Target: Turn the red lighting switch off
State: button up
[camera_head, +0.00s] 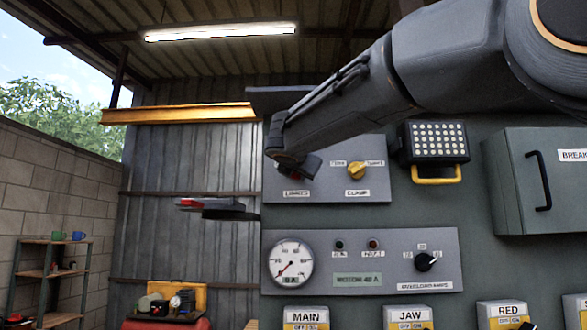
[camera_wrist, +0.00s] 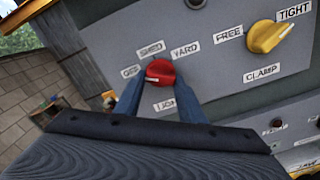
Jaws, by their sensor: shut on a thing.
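The red lighting switch (camera_wrist: 160,72) is a round knob on a grey panel, with OFF, SHED and YARD labels around it. In the wrist view, my gripper (camera_wrist: 158,84) has one finger on each side of the knob and is shut on it. A pale mark on the knob shows at its left side, toward the OFF label (camera_wrist: 130,71). In the head view, my gripper (camera_head: 300,166) covers most of the knob above the LIGHTS label (camera_head: 296,194). The ceiling lamp (camera_head: 220,32) is lit.
The yellow clamp knob (camera_wrist: 266,36) sits to the right on the same panel. A floodlight with a yellow handle (camera_head: 433,143) and a breaker box (camera_head: 540,180) are farther right. A gauge panel (camera_head: 380,240) is below. A wooden shelf (camera_head: 48,242) stands at left.

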dwell(0.4)
jog(key=o, duration=1)
jog(key=shift+o, duration=0.2)
jog(key=shift+s, duration=0.15)
jog(key=s+b, duration=0.3)
jog(key=s, duration=0.4)
jog(key=shift+s+a, duration=0.15)
jog(key=shift+s, duration=0.15)
